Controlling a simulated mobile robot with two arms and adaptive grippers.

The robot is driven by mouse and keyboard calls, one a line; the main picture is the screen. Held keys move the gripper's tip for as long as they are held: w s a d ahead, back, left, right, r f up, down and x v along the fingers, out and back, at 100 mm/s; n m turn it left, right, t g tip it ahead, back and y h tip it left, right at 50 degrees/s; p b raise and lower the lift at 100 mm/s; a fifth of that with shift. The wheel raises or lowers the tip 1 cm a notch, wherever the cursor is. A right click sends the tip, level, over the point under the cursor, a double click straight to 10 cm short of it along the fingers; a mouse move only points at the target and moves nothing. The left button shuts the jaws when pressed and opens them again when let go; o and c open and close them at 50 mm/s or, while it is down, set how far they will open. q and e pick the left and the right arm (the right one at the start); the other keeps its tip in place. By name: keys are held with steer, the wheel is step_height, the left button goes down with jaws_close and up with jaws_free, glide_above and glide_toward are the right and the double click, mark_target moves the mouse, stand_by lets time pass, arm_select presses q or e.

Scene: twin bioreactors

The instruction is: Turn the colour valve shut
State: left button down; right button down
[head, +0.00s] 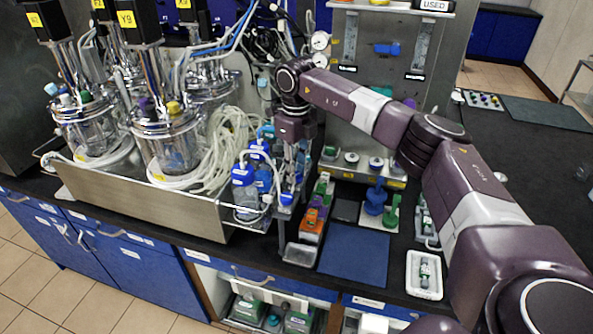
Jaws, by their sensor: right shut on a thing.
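My right gripper (287,187) points down among the blue-capped bottles at the right end of the steel tray. Its fingers are closed at a small blue part (287,199), but the clutter hides the exact grip. I cannot tell for sure which part is the colour valve. A blue valve handle (387,48) lies crosswise on the upright steel panel, between two clear flow tubes, well apart from my gripper. My left gripper is not in view.
Blue-capped bottles (243,183) with white tubing stand beside my right gripper. Glass bioreactors (165,140) stand in the steel tray (150,205). An orange and purple block (312,224), a blue mat (354,255) and a white tray (424,293) lie on the dark bench.

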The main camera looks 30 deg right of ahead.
steer(key=m, duration=0.4)
steer(key=shift+w+r+m, duration=0.1)
steer(key=shift+r+m, duration=0.05)
steer(key=shift+m, duration=0.15)
steer(key=m, duration=0.4)
steer(key=shift+m, duration=0.3)
steer(key=c, duration=1.7)
jaws_free()
steer(key=shift+o, duration=0.2)
step_height(320, 180, up, 12)
